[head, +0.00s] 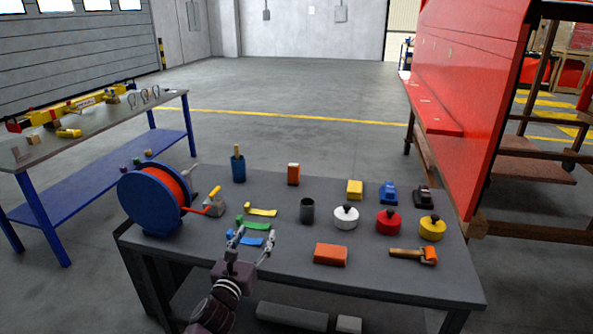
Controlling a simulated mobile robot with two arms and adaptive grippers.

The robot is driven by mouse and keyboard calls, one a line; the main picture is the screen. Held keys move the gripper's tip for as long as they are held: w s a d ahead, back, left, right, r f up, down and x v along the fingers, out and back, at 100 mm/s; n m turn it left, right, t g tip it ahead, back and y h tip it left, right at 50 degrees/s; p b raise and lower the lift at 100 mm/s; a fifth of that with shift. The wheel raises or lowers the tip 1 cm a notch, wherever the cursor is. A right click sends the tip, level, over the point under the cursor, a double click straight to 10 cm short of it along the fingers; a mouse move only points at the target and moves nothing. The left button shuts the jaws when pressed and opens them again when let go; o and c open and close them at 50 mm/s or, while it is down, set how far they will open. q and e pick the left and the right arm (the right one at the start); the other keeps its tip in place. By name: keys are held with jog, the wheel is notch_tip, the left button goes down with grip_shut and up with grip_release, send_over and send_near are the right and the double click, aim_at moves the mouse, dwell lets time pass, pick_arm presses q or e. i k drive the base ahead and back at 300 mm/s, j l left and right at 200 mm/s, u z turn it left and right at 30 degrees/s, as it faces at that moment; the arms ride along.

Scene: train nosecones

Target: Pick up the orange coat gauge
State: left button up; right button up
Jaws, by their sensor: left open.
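A wider orange block (331,254) lies near the front of the table. My left gripper (254,237) is open and empty over the table's front left part, to the left of the wider block and well in front of the upright one. A blue strip-like tool (250,241) shows between its fingers. My right gripper is not in view.
A blue reel with orange hose (152,199) stands at the table's left end.

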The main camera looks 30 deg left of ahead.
aim_at(294, 169)
jog(key=i+j, duration=0.15)
jog(key=i, duration=0.25)
jog(key=i+j, duration=0.15)
jog(key=i, duration=0.2)
jog(key=i+j, duration=0.1)
jog(key=i, duration=0.3)
